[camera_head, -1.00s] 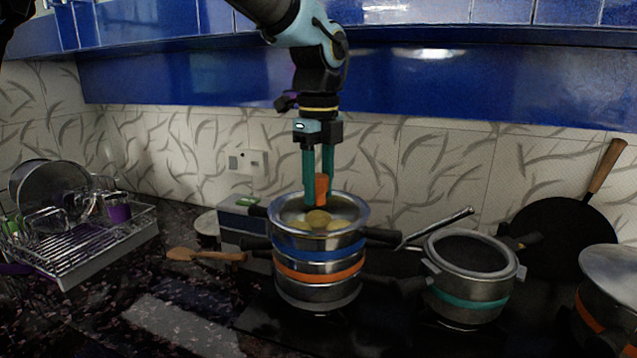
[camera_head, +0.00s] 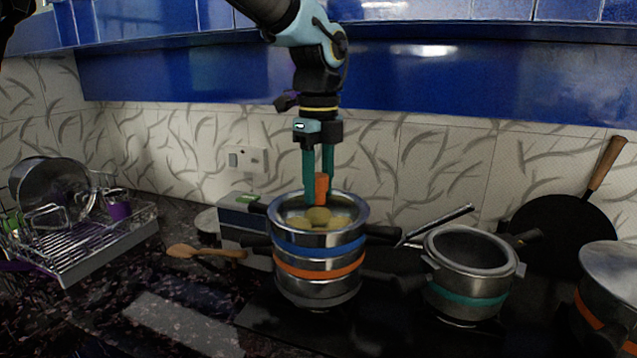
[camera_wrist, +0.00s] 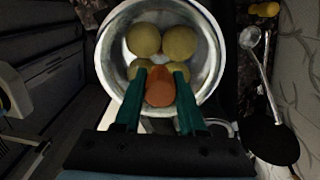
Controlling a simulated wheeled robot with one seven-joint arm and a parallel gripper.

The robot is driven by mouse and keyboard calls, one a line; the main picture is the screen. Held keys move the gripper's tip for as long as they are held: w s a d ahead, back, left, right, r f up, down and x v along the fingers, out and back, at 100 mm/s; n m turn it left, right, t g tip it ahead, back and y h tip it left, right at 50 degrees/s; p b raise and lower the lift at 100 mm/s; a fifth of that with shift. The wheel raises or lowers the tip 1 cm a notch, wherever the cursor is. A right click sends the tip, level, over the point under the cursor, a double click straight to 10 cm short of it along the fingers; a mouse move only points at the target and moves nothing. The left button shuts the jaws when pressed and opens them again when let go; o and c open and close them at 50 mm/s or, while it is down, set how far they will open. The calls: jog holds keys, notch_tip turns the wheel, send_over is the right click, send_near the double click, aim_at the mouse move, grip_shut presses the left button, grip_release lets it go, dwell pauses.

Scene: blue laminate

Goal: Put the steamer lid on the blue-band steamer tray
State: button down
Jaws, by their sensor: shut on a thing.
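The blue-band steamer tray (camera_head: 318,246) is the top metal tier of a stack, above an orange-band tier (camera_head: 320,268). Several yellow-brown round pieces (camera_head: 317,217) show inside its mouth; they also show in the wrist view (camera_wrist: 144,40). My gripper (camera_head: 319,190) points straight down over the far part of the tray. Its teal fingers are shut on an orange knob (camera_head: 321,188), which also shows in the wrist view (camera_wrist: 160,86). The knob appears to belong to the steamer lid. The lid's disc cannot be made out clearly, nor whether it touches the tray rim.
A teal-band pot (camera_head: 467,296) stands right of the stack, with a dark pan (camera_head: 563,237) behind it. An orange-band pot (camera_head: 612,272) is at the right edge. A wooden spoon (camera_head: 205,252) and dish rack (camera_head: 95,255) are on the left. The front-left counter is clear.

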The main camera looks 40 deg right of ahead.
aim_at(319, 175)
jog(key=shift+f, duration=0.1)
jog(key=shift+c, duration=2)
grip_release()
notch_tip(319, 175, up, 11)
jog(key=shift+f+b, duration=0.1)
jog(key=shift+b, duration=0.95)
